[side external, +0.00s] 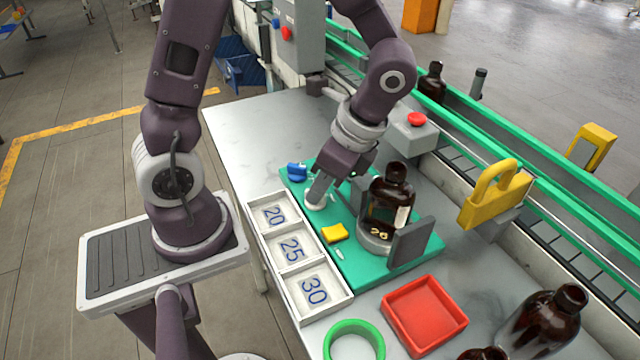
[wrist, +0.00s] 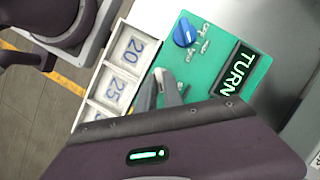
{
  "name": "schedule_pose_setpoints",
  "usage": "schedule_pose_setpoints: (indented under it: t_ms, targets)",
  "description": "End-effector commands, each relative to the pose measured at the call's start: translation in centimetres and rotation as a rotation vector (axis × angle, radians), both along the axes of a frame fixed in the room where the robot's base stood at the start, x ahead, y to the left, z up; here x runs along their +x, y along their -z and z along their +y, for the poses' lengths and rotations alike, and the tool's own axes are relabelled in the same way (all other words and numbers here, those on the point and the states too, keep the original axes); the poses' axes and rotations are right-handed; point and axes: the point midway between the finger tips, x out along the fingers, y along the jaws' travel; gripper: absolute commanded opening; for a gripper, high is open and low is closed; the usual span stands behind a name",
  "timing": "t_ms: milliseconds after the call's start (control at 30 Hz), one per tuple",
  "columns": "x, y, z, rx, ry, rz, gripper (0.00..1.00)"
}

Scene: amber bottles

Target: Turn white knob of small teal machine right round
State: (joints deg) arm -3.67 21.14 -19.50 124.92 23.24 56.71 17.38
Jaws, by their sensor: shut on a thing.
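The small teal machine (side external: 408,262) lies flat on the metal table, and its panel also shows in the wrist view (wrist: 215,62). Its white knob (side external: 314,205) is at its left edge in the side view. My gripper (side external: 319,192) points down at the knob and is shut on it. In the wrist view my gripper's fingers (wrist: 162,92) largely hide the knob. A blue knob (side external: 297,172) stands beside it and shows clearly in the wrist view (wrist: 185,33). A lit display there (wrist: 235,75) reads TURN.
A brown bottle (side external: 390,200) stands on the machine near my gripper, beside a grey upright plate (side external: 412,243). A white tray marked 20, 25 and 30 (side external: 270,240) adjoins the machine. A red tray (side external: 424,315), a green ring (side external: 354,326) and more bottles are nearer the camera.

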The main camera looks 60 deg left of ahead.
Motion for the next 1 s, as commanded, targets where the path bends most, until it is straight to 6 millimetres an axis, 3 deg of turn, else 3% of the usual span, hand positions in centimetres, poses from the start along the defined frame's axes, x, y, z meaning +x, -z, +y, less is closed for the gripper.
schedule_pose_setpoints:
  t_ms: [400,1000]
  targets:
    - [-0.10,-0.01,-0.15,-0.001,0.229,-0.003,0.00]
    - [-0.12,0.01,-0.17,-0.002,0.285,-0.003,0.00]
